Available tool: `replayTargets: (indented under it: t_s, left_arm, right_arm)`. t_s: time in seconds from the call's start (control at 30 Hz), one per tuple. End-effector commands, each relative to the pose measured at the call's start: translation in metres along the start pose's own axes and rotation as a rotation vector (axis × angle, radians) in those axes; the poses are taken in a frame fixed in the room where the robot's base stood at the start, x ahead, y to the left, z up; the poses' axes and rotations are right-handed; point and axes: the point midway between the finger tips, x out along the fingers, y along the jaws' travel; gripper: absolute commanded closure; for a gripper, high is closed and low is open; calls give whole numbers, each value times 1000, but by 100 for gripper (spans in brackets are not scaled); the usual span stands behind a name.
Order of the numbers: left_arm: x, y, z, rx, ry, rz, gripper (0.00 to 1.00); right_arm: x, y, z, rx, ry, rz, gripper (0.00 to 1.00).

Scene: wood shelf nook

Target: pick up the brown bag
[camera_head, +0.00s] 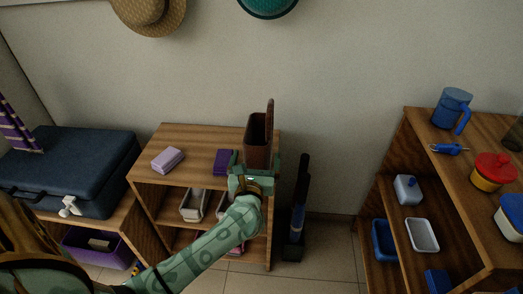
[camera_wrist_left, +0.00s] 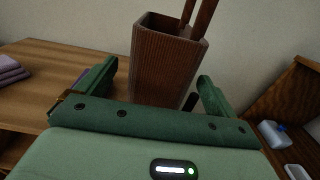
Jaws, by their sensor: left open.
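The brown bag (camera_head: 257,138) stands upright at the right end of the small wooden shelf's top, with its handles rising above its open top. The left wrist view shows the brown bag (camera_wrist_left: 166,58) straight ahead, its ribbed front facing me and its lower part hidden by my gripper. My left gripper (camera_head: 254,162) is open, with one finger on each side of the bag in the picture. In the left wrist view the left gripper (camera_wrist_left: 158,78) has gaps between its fingers and the bag. I cannot tell how deep the bag sits between them. My right gripper is not in view.
A purple box (camera_head: 225,162) lies just left of the bag, and a lilac stack (camera_head: 168,160) farther left on the wooden shelf (camera_head: 190,135). A dark upright object (camera_head: 298,205) stands right of the shelf. A blue suitcase (camera_head: 75,165) lies left; another shelf (camera_head: 440,180) stands right.

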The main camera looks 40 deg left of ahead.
Motion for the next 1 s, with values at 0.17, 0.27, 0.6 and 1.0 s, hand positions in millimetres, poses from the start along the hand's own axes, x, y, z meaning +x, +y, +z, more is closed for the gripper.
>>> replayTargets:
  t_s: [0.17,0.27,0.6,1.0]
  left_arm:
    - [28,-1,2,2,-2,1,6]
    - [43,-1,2,3,0,1,6]
    - [50,-1,6,1,-1,0,15]
    - [50,-1,6,1,-2,0,60]
  right_arm:
    - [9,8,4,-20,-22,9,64]
    - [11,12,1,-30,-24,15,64]
    - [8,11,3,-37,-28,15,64]
    - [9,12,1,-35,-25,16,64]
